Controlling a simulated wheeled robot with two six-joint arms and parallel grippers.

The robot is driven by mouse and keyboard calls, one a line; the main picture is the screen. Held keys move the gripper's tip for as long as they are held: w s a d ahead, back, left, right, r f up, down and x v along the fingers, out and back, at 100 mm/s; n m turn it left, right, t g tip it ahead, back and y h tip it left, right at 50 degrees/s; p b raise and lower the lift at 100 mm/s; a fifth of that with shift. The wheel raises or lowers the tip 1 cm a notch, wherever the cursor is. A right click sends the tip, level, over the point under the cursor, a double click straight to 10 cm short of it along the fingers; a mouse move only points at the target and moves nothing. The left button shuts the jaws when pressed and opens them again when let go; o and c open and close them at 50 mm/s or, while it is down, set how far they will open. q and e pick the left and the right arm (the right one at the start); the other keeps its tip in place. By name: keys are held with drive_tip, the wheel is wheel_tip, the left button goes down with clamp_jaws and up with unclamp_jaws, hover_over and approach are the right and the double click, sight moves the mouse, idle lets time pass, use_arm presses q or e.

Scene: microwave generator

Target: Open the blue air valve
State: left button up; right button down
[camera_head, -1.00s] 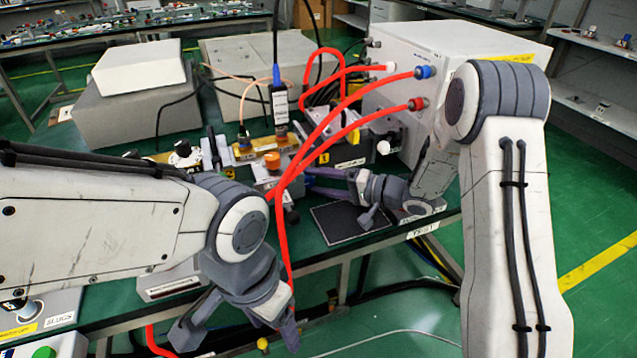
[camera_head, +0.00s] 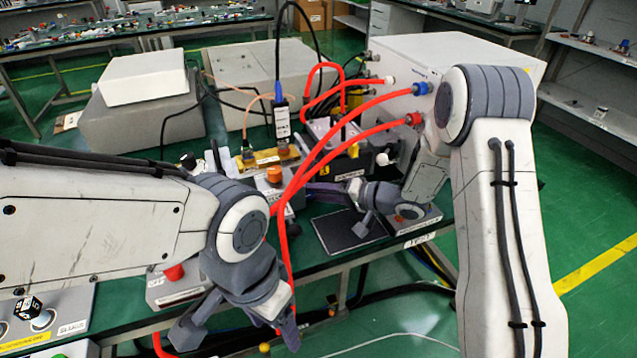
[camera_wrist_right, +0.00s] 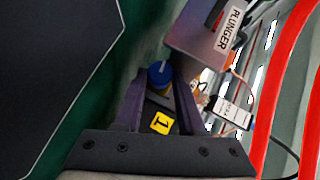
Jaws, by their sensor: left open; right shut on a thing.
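The blue air valve shows in the right wrist view as a short blue knob (camera_wrist_right: 160,74) with a pale line on top, between my fingertips. My right gripper (camera_wrist_right: 157,92) is shut on it, with one dark purple finger on each side. In the head view, my right gripper (camera_head: 318,190) reaches left behind the red hoses, and the valve cannot be made out there. My left gripper (camera_head: 238,332) hangs open and empty below the front edge of the bench.
Red hoses (camera_head: 333,143) run from the white box (camera_head: 455,55) down past my right gripper. A box labelled PLUNGER (camera_wrist_right: 205,35) is close to my right fingers. A dark mat (camera_head: 347,230) lies near the bench edge. An orange knob (camera_head: 275,173) stands left of the gripper.

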drive_tip(key=r+n+h+p, duration=0.1)
drive_tip(key=p, duration=0.2)
drive_tip(key=shift+a+h+p, duration=0.1)
drive_tip(key=shift+h+p, duration=0.2)
drive_tip(key=shift+p, duration=0.1)
drive_tip(key=shift+n+h+p, duration=0.3)
drive_tip(key=shift+f+h, duration=0.2)
drive_tip(key=shift+h, duration=0.1)
drive_tip(key=c, duration=0.5)
unclamp_jaws()
drive_tip(key=shift+s, duration=0.1)
